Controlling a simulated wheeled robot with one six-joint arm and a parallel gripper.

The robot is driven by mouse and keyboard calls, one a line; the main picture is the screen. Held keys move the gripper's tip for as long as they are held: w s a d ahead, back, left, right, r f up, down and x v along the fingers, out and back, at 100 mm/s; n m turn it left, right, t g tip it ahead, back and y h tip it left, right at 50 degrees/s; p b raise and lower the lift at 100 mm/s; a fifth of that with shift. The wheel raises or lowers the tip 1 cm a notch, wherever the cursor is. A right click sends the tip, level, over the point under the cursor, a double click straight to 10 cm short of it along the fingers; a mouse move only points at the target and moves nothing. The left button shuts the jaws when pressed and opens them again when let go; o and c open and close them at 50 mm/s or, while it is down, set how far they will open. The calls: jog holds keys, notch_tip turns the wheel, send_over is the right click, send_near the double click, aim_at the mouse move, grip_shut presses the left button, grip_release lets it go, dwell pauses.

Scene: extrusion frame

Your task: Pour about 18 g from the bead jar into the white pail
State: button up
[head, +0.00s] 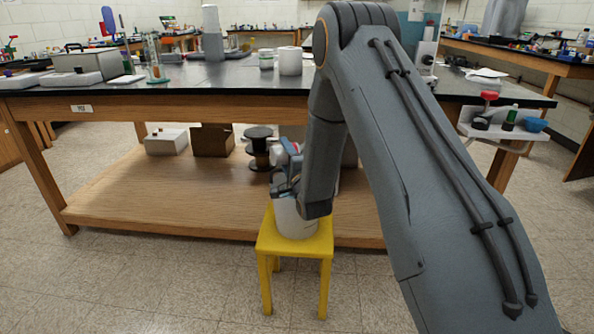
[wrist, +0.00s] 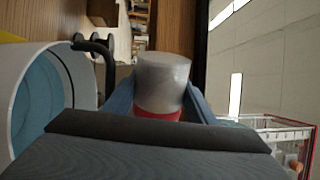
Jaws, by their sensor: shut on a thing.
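The white pail (head: 297,222) stands upright on a yellow stool (head: 268,243) in the head view. In the wrist view the pail (wrist: 18,75) is at the left, its opening in sight and teal-blue showing inside. My gripper (head: 288,170) is just above the pail. In the wrist view my gripper (wrist: 160,103) is shut on the bead jar (wrist: 162,78), a pale translucent cylinder with red at its near end. That view is turned sideways, and the jar looks tipped towards its side. I see no falling beads, and the bead level cannot be told.
A wooden lower shelf (head: 150,200) behind the stool bears a white box (head: 166,142), a brown box (head: 212,140) and a dark spool (head: 258,147). The black-topped bench (head: 215,74) is above it. A dark bent bar (wrist: 95,46) shows beside the pail. Floor (head: 180,285) left of the stool is clear.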

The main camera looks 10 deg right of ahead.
jog(key=shift+d+r+m+h+p, duration=0.2)
jog(key=shift+m, duration=0.45)
jog(key=shift+d+r+m+h+p, duration=0.15)
jog(key=shift+r+m+h+p, duration=0.05)
jog(key=shift+m, duration=0.45)
dwell(2.6)
